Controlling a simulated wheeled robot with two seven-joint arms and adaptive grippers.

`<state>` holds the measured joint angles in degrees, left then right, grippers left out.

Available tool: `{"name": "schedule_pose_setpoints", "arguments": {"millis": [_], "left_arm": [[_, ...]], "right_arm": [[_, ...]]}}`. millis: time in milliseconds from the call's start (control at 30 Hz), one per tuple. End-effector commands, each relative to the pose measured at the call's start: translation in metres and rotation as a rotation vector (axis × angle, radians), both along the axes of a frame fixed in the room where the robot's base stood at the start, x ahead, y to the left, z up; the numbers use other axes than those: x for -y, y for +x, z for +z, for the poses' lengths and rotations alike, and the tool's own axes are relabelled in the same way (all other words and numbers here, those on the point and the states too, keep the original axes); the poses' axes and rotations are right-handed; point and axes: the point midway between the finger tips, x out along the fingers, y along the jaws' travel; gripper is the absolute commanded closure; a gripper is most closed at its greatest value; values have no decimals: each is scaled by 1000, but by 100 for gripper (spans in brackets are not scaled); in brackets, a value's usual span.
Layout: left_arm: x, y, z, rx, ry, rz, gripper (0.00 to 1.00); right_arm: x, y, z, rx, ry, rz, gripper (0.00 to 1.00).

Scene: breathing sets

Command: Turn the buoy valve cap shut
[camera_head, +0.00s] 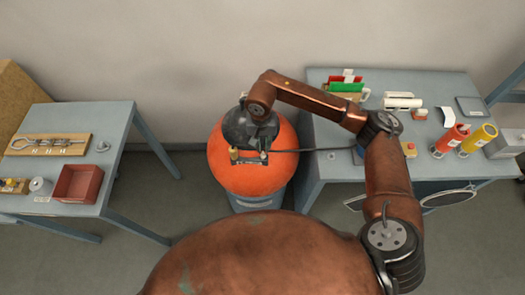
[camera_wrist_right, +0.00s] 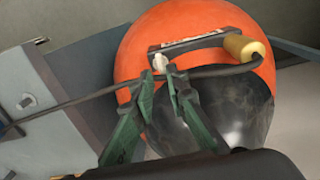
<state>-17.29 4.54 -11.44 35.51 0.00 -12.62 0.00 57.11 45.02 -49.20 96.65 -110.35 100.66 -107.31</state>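The orange buoy (camera_head: 228,174) sits on a grey drum in the middle of the head view. A small white cap (camera_wrist_right: 160,63), seemingly the valve cap, stands by a metal bracket on the buoy in the right wrist view. A brass fitting (camera_wrist_right: 243,47) is at the bracket's other end. My right gripper (camera_wrist_right: 160,78) has its green fingers apart, tips close to the white cap, nothing clearly clamped. Whether they touch the cap I cannot tell. In the head view my dark wrist hides most of this gripper. My left gripper is out of view.
A dark hose (camera_head: 321,150) runs from the buoy top to the right table (camera_head: 440,84), which holds red and yellow cylinders (camera_head: 465,138) and other gear. The left table (camera_head: 103,120) holds a red tray (camera_head: 78,183) and a tool board. Floor shows between.

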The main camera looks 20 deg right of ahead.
Motion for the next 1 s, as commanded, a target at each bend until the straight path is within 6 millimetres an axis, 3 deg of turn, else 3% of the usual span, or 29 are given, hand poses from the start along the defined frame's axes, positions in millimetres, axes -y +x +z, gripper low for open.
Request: {"name": "schedule_pose_setpoints", "arguments": {"millis": [133, 333, 667, 867, 1000], "left_arm": [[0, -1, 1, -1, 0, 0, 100], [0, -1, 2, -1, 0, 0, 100], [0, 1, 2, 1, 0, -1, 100], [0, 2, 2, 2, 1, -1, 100], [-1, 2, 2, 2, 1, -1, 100]], "right_arm": [[-1, -2, -24, -4, 2, 0, 86], [-1, -1, -42, -1, 3, 1, 86], [-1, 0, -45, 0, 4, 1, 87], [-1, 0, -45, -1, 4, 1, 100], [-1, 0, -45, -1, 4, 1, 100]]}}
